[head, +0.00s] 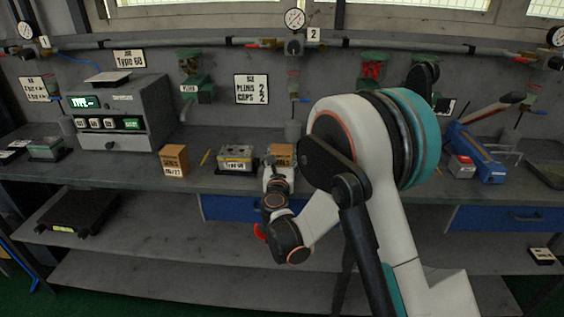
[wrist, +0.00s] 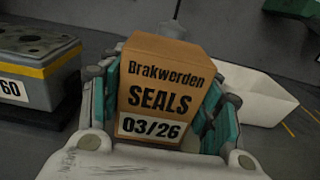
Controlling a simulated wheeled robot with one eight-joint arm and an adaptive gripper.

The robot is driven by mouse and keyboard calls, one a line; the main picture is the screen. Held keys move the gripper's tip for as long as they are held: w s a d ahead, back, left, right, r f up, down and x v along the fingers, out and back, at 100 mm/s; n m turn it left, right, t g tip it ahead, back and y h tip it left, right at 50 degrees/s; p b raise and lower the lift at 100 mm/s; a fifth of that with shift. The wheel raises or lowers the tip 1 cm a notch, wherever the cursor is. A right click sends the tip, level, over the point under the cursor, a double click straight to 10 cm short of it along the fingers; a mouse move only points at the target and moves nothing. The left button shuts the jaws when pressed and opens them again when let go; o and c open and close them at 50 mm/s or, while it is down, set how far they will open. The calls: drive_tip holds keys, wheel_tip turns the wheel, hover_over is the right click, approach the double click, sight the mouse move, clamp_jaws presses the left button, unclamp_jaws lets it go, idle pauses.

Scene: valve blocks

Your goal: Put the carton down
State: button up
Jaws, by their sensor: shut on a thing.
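The carton (wrist: 163,85) is a brown box marked "Brakworden SEALS 03/26" in the wrist view. My gripper (wrist: 160,110) has its teal-padded fingers on both sides of it and is shut on it. In the head view the held carton (head: 281,154) shows behind my gripper (head: 279,172), over the bench (head: 330,187), right of the "Type 60" valve block (head: 236,157). Its underside is hidden, so I cannot tell whether it touches the bench.
The valve block (wrist: 35,75) stands close left of the carton in the wrist view.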

drive_tip(key=shift+r, duration=0.1)
drive_tip(key=o, duration=1.3)
drive_tip(key=shift+c, duration=0.2)
drive_tip(key=s+p, duration=0.2)
drive_tip(key=s, duration=1)
drive_tip(key=shift+a, duration=0.2)
